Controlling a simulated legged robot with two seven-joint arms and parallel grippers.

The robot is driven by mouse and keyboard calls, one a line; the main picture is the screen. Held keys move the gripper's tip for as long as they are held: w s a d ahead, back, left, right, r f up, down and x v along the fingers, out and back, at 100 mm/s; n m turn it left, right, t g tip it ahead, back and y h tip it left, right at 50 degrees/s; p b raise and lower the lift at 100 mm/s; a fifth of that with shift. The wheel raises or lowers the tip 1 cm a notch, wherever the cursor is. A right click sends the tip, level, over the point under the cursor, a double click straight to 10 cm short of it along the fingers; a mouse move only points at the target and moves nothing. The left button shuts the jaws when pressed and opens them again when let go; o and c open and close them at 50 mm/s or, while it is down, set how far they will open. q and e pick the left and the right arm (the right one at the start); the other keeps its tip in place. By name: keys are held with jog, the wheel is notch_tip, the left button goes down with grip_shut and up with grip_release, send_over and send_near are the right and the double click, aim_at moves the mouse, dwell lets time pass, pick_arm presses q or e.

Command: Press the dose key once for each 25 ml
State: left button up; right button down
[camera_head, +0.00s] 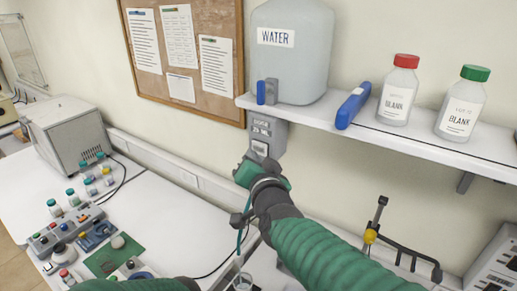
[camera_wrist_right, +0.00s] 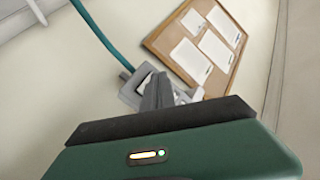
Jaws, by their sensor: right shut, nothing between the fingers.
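The grey dose box (camera_head: 268,130), marked 25 ML, hangs under the shelf below the water jug (camera_head: 291,60). Its pale key (camera_head: 260,148) shows on the lower front. My right gripper (camera_head: 246,168) is just below and in front of the key, and I cannot tell whether it touches it. In the right wrist view the shut, empty fingers (camera_wrist_right: 157,92) point at the dose box (camera_wrist_right: 133,92) and cover part of it.
The shelf (camera_head: 470,150) holds a blue tool (camera_head: 353,106) and two BLANK bottles, one red-capped (camera_head: 398,90), one green-capped (camera_head: 462,103). A stand with a yellow knob (camera_head: 370,236) is at lower right. Small bottles and a grey instrument (camera_head: 70,130) occupy the left bench.

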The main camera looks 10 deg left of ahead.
jog(key=s+p, duration=0.1)
jog(key=s+a+p, duration=0.1)
jog(key=s, duration=0.2)
jog(key=shift+s+a+p, duration=0.4)
jog(key=shift+w, duration=0.15)
jog(key=s+d+f+n+g+h+b, duration=0.1)
jog(key=d+f+g+h+b, duration=0.3)
jog(key=d+f, duration=0.75)
jog(key=s+d+f+n+g+b, duration=0.15)
jog(key=d+f+b, duration=0.45)
jog(key=f, duration=1)
jog(key=s+d+f+g+h+b, duration=0.3)
jog(key=s+d+f+g+b, duration=0.3)
jog(key=s+d+f, duration=1.1)
jog(key=shift+s+d+f+g, duration=0.4)
jog(key=shift+d+f, duration=0.35)
jog(key=shift+f, duration=0.15)
